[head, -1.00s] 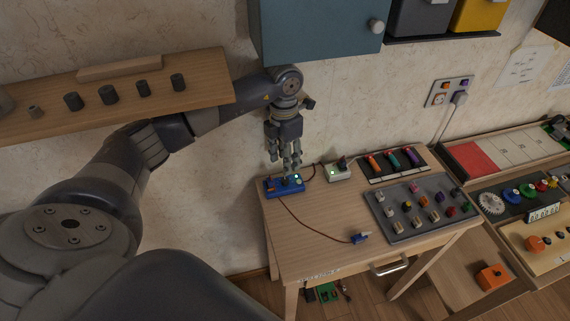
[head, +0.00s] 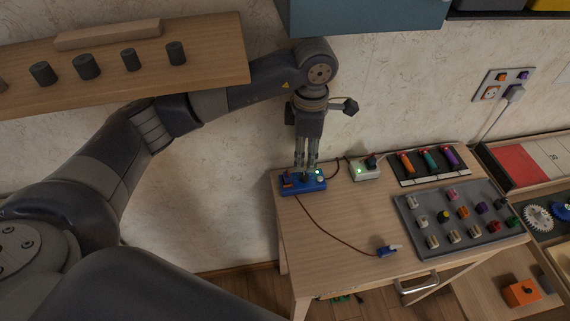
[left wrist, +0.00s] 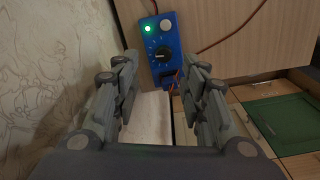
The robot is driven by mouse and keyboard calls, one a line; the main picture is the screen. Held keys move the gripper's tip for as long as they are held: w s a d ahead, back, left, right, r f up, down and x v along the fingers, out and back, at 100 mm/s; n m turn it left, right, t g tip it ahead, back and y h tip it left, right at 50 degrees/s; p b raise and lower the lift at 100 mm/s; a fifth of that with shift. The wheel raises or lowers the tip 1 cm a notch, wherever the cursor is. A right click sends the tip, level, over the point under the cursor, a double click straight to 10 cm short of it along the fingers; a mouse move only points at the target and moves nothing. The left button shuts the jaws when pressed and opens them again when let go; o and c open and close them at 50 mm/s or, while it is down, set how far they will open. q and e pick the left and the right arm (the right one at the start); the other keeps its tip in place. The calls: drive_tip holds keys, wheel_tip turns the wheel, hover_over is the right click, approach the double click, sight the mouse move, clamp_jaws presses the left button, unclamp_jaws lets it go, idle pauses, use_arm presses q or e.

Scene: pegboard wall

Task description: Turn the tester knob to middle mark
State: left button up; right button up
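The tester is a small blue box (head: 290,190) at the back left corner of the wooden table. In the left wrist view the tester (left wrist: 173,72) shows a green light, a pale round button and a black knob (left wrist: 162,52) with white marks around it. My left gripper (head: 306,169) points down just above the tester and partly hides the knob in the head view. In the left wrist view its fingers (left wrist: 162,68) are apart with nothing between them, and the knob shows in the gap beyond the tips. I cannot tell the knob's pointer direction. My right gripper is not in view.
A brown cable runs from the tester to a small blue plug (head: 387,251). A white box with a green light (head: 364,170), a rack of coloured handles (head: 428,163) and a grey tray of small parts (head: 438,248) stand to the right.

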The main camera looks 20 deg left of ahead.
sight(305, 175)
use_arm(q)
drive_tip(key=f, duration=0.3)
drive_tip(key=f+p, duration=0.1)
drive_tip(key=shift+s+d+f, duration=0.25)
drive_tip(key=shift+s+f, duration=0.05)
drive_tip(key=shift+s, duration=0.1)
drive_tip(key=shift+w+f, duration=0.15)
drive_tip(key=shift+f, duration=0.95)
drive_tip(key=shift+a, duration=0.1)
drive_tip(key=c, duration=0.9)
clamp_jaws()
drive_tip(key=shift+n, duration=0.4)
drive_tip(key=shift+n+b, duration=0.3)
drive_tip(key=o, duration=0.8)
unclamp_jaws()
drive_tip(key=shift+c, duration=0.2)
drive_tip(key=shift+o, duration=0.7)
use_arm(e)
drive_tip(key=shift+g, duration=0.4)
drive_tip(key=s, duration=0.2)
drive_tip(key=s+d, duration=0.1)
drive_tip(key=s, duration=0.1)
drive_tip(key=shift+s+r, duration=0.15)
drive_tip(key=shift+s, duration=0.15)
